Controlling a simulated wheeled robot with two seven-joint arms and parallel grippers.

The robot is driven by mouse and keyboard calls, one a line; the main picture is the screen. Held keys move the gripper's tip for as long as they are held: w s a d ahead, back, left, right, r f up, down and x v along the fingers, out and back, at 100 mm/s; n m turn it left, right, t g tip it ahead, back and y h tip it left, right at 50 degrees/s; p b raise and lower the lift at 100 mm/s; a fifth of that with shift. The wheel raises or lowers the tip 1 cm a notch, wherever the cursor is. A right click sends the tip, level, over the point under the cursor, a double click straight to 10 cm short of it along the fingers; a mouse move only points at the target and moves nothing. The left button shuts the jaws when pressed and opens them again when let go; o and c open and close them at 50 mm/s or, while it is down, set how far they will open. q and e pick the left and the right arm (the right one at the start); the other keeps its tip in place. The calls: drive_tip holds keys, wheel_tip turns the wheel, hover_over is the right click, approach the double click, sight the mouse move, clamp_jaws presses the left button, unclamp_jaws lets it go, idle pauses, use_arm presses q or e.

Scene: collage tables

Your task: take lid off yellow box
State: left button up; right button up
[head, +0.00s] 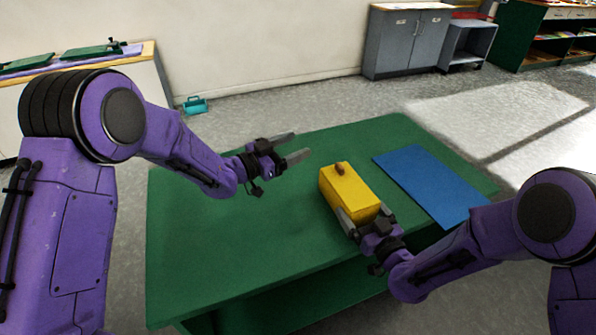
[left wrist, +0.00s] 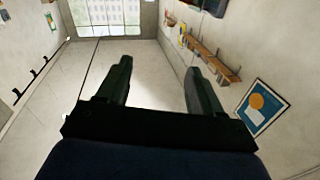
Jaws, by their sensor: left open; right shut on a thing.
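A yellow box (head: 352,200) stands on the green table (head: 250,235), its lid (head: 350,182) on top with a small brown knob (head: 340,169). My right gripper (head: 362,226) is at the near end of the box, its fingers either side of the box's near part, shut on it. My left gripper (head: 291,149) is open and empty above the table, left of and behind the box. In the left wrist view, its two fingers (left wrist: 160,85) are spread with nothing between them.
A flat blue mat (head: 432,183) lies on the table right of the box. The table's left half is clear. Grey cabinets (head: 405,42) and a teal basket (head: 195,105) stand on the floor beyond.

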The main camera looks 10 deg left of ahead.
sight(340, 165)
drive_tip(key=shift+s+f, duration=0.1)
drive_tip(key=shift+f, duration=0.1)
use_arm(q)
drive_tip(key=s+d+f+m+g+h, duration=0.1)
drive_tip(key=s+d+f+g, duration=0.2)
drive_tip(key=s+f+g, duration=0.1)
drive_tip(key=x, duration=1.1)
drive_tip(key=shift+w+d+f, duration=0.1)
drive_tip(key=shift+d+f, duration=0.05)
drive_tip(key=shift+d, duration=0.2)
drive_tip(key=c, duration=1.2)
drive_tip(key=shift+r, duration=0.25)
drive_tip(key=shift+r, duration=0.9)
